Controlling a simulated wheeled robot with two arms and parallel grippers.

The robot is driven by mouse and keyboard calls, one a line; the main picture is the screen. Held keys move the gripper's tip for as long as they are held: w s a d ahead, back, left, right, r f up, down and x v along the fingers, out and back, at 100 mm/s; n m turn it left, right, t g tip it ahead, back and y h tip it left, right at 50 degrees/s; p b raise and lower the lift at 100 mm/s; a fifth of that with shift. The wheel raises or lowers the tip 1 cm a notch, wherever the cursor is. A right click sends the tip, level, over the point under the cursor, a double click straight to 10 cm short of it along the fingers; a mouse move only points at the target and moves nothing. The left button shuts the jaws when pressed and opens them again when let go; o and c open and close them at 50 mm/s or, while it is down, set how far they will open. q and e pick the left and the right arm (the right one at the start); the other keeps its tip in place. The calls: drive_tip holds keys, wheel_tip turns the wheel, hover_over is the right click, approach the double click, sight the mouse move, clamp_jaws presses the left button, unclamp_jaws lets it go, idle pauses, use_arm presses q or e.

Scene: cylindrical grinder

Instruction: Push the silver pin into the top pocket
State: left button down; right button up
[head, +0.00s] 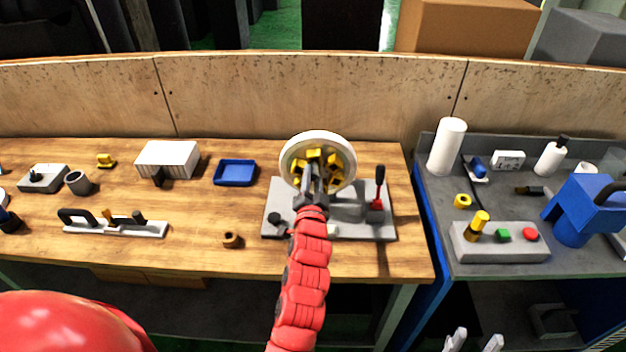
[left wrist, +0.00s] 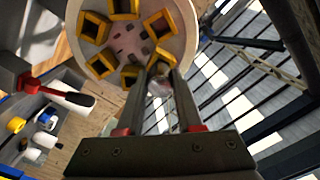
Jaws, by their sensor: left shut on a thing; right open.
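A round cream-rimmed wheel (head: 318,136) with several yellow square pockets stands upright on a grey base plate (head: 350,222). Its top pocket (head: 314,154) faces me in the head view. My left gripper (head: 314,186) is in front of the wheel's lower middle. In the left wrist view my left gripper (left wrist: 160,80) is shut on the silver pin (left wrist: 160,87), whose rounded end shows between the fingertips, close to the wheel face (left wrist: 125,42). I cannot tell whether the pin touches a pocket. My right gripper (head: 474,342) is open and empty low at the right.
A blue tray (head: 235,173), a white ribbed block (head: 167,158) and a small brown cup (head: 232,240) lie to the left. A grey bench (head: 440,200) with a button box (head: 500,245) is at the right.

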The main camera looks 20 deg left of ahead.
use_arm(q)
drive_tip(key=shift+b+x, duration=0.35)
drive_tip(key=shift+x, duration=0.8)
idle(0.4)
drive_tip(key=shift+c, duration=2.4)
unclamp_jaws()
drive_tip(key=shift+s, duration=0.15)
